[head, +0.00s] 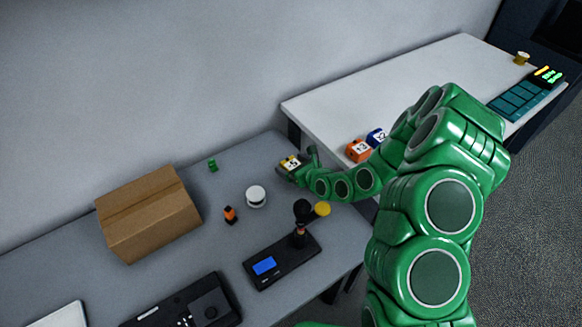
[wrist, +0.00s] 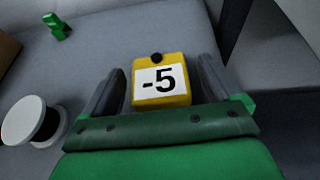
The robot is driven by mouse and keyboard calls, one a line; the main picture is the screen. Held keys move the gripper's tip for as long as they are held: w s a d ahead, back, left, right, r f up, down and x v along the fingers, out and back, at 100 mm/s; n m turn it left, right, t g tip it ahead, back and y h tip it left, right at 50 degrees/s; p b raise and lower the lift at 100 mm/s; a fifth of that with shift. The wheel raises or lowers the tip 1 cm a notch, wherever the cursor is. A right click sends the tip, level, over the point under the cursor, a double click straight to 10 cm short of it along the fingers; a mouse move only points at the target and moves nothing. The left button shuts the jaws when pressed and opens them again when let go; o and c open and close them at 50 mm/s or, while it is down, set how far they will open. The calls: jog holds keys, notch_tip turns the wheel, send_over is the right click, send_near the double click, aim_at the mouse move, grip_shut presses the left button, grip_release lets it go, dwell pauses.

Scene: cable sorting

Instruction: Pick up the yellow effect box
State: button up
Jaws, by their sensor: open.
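The yellow effect box (wrist: 161,98) carries a white label reading "-5" and a dark knob. In the wrist view it sits between the two fingers of my gripper (wrist: 158,88), with a narrow gap visible on each side. In the head view the box (head: 291,162) is on the grey table near its far right edge. My gripper (head: 296,167) is around it there, open, and partly hides it.
A green piece (head: 212,165), a white spool (head: 255,196), a small orange-black item (head: 230,215) and a cardboard box (head: 149,213) are on the grey table. A black device (head: 283,262) stands in front. Orange (head: 358,151) and blue (head: 376,137) boxes sit on the white table.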

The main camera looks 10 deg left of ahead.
jog(key=c, duration=1.2)
jog(key=shift+o, duration=0.2)
jog(key=shift+r, duration=0.2)
